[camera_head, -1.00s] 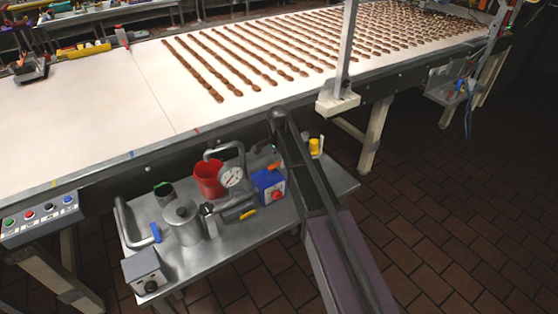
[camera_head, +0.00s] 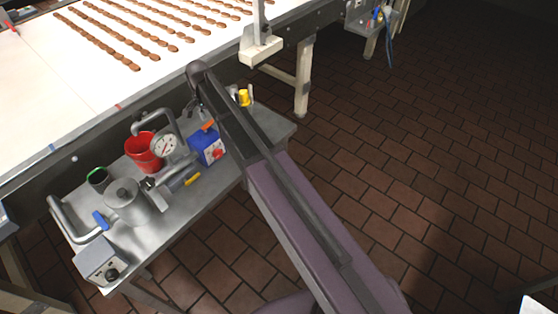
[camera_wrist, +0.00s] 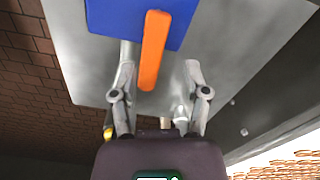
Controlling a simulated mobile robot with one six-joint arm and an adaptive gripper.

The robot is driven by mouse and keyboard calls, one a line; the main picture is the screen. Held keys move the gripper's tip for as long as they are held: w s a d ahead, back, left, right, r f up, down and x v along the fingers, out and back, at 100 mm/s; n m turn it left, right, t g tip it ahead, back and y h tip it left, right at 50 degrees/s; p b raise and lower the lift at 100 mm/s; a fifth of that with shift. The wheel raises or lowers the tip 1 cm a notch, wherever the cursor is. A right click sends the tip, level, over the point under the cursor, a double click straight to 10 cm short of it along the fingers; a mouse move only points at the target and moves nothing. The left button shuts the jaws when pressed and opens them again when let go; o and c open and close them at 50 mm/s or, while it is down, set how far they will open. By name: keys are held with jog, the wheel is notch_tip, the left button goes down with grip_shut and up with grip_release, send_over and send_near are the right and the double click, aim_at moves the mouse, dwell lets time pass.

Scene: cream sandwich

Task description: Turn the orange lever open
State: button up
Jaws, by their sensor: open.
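The orange lever (camera_wrist: 153,50) stands out from a blue box (camera_wrist: 105,15) in the wrist view. In the head view the lever (camera_head: 208,125) shows small at the top of the blue box (camera_head: 204,146), which has a red knob on its front. My gripper (camera_wrist: 160,68) is open, with one finger on each side of the lever's lower end. I see gaps between the lever and both fingers. In the head view my gripper is mostly hidden by my arm.
The metal bench (camera_head: 180,218) also holds a red bucket (camera_head: 142,155), a gauge (camera_head: 165,146), a steel pot (camera_head: 128,205), a blue handle (camera_head: 101,220) and a yellow handle (camera_head: 192,180). The conveyor (camera_head: 75,80) runs close behind. The tiled floor (camera_head: 420,150) on the right is clear.

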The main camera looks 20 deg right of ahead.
jog(key=n, duration=0.2)
jog(key=a+n, duration=0.1)
jog(key=n, duration=0.1)
jog(key=a+n, duration=0.1)
jog(key=n, duration=0.1)
jog(key=shift+w, duration=0.4)
notch_tip(320, 180, up, 14)
jog(key=a+n+p, duration=0.2)
jog(key=n+p, duration=0.4)
jog(key=p, duration=0.8)
jog(key=s+d+f+m+b, duration=0.2)
jog(key=s+d+f+b, duration=0.6)
jog(key=s+d, duration=0.3)
jog(key=s+d+f+m+b, duration=0.2)
jog(key=s+d+f+b, duration=0.6)
jog(key=s+d, duration=0.4)
jog(key=shift+s+f, duration=0.25)
jog(key=shift+s, duration=0.85)
jog(key=shift+d, duration=0.1)
dwell(0.5)
